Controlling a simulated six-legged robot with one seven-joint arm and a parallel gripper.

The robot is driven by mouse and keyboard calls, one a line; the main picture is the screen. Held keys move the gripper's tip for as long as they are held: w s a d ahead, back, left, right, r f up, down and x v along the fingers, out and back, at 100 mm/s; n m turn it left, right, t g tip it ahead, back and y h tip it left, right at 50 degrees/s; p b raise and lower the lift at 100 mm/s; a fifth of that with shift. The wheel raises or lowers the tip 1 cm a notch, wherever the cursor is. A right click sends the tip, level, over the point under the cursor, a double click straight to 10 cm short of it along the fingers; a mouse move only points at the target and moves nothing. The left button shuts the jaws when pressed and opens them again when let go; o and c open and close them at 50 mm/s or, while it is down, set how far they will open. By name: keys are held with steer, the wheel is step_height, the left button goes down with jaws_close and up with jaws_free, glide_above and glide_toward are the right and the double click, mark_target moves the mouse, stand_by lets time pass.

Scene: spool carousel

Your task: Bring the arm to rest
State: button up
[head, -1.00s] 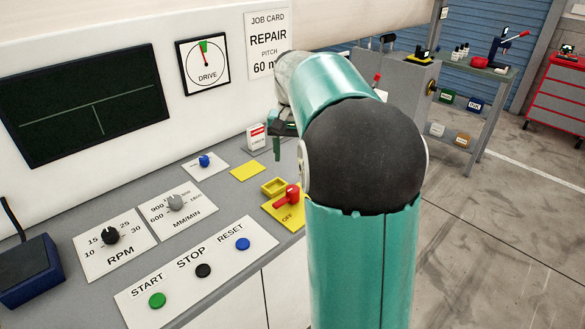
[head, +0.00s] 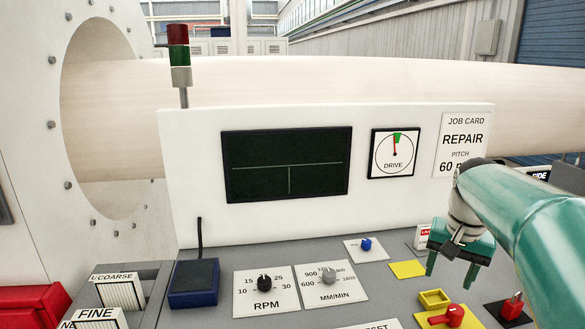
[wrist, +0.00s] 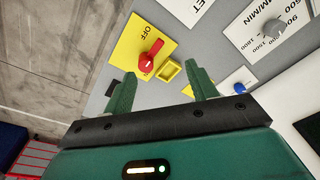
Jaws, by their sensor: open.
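My gripper (head: 452,268) is at the right in the head view, above the right part of the grey control panel (head: 225,262). Its two green fingers are apart and point down, with nothing between them. In the wrist view my gripper (wrist: 162,90) is open over the panel. A red rotary switch (wrist: 148,62) on a yellow OFF plate (wrist: 137,35) and a small yellow frame (wrist: 170,69) lie beyond the fingertips. The gripper looks apart from the panel. My green arm comes in from the right edge.
The white back panel carries a dark screen (head: 286,165), a DRIVE dial (head: 394,153) and a job card (head: 462,146). RPM (head: 264,283) and MM/MIN (head: 329,276) knobs stand on the panel. A blue box (head: 193,282) with a cable sits at left. A large pale spool (head: 300,85) lies behind.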

steer(key=s+a+f+n+t, duration=0.2)
steer(key=s+a+n, duration=0.1)
steer(key=s+a, duration=0.5)
steer(key=s+a+f+n+t, duration=0.2)
steer(key=s+a+n, duration=0.1)
steer(key=s+a, duration=0.5)
steer(key=shift+s+a+f+n, duration=0.25)
steer(key=shift+s+a+n, duration=0.05)
steer(key=shift+s, duration=0.15)
